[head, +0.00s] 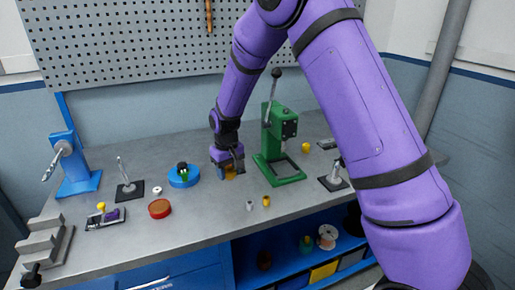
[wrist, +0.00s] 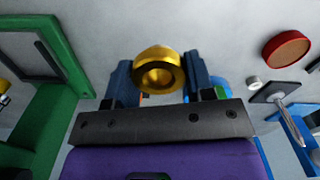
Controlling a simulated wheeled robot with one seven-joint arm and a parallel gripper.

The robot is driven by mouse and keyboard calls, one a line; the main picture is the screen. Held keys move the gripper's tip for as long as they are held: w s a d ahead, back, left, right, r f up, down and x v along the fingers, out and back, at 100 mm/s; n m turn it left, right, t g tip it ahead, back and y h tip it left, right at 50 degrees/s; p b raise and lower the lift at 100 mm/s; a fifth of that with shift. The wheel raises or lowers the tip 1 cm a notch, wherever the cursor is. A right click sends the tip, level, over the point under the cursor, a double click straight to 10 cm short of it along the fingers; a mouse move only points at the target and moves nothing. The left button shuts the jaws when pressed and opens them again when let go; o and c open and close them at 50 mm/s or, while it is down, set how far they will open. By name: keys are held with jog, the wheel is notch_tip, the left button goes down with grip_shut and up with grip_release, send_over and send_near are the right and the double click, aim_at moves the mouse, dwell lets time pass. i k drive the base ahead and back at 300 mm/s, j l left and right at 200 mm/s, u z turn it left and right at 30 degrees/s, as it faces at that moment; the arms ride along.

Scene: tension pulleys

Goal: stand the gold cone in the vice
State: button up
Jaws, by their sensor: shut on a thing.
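My gripper (head: 229,171) is shut on a gold cone (head: 230,177), just above the bench and left of the green press. In the wrist view, the gold cone (wrist: 159,70) sits between the two dark fingers (wrist: 159,80), with its round, hollowed end facing the camera. A grey stepped block with upright jaws and a black knob, which looks like the vice (head: 45,247), stands at the bench's front left, far from my gripper. The wrist view does not show it.
The green press (head: 282,148) stands right of my gripper. A blue round holder (head: 184,176), a red disc (head: 159,208), a lever on a black plate (head: 130,190) and a small clamp-like fixture (head: 105,218) lie to the left. Small grey (head: 250,205) and gold (head: 266,201) pieces stand in front.

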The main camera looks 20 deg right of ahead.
aim_at(45, 236)
jog(key=i+l, duration=0.25)
jog(key=i, duration=0.15)
jog(key=i+l, duration=0.3)
jog(key=i, duration=0.15)
